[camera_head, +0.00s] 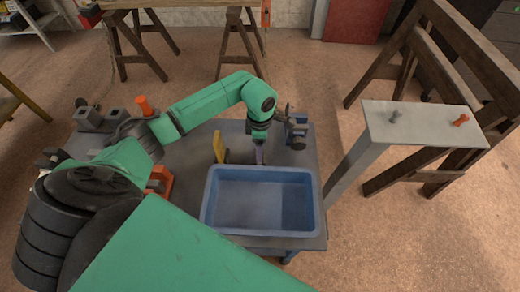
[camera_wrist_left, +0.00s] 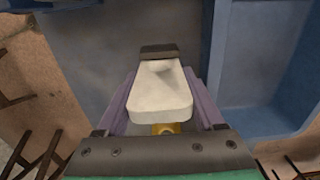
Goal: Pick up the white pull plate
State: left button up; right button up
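The white pull plate (camera_wrist_left: 160,90) is a pale rounded slab in the left wrist view. It lies between the two purple fingers of my left gripper (camera_wrist_left: 162,85), which stand apart on either side of it. A narrow gap seems to show at its right edge, and contact on the left is unclear. A dark block (camera_wrist_left: 158,51) sits just past its far end. In the head view my left gripper (camera_head: 261,153) points down just behind the blue tray, and I cannot make out the plate there. My right gripper is not in view.
The blue tray (camera_head: 212,200) stands on the grey bench (camera_head: 310,150). A yellow upright piece (camera_head: 219,148) stands left of my gripper. A dark clamp-like device (camera_head: 297,130) is close on its right. A tall grey stand (camera_head: 420,122) rises to the right of the bench.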

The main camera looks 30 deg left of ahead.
pick_arm(q)
grip_shut()
jog(key=shift+r, duration=0.1)
jog(key=shift+w+r, duration=0.1)
jog(key=shift+r, duration=0.45)
notch_tip(320, 180, up, 12)
jog(key=b, duration=0.3)
jog(key=shift+f+b, duration=0.25)
jog(key=shift+b, duration=0.1)
notch_tip(320, 180, up, 8)
jog(key=p, duration=0.1)
jog(key=shift+f+p, duration=0.25)
jog(key=shift+p, duration=0.05)
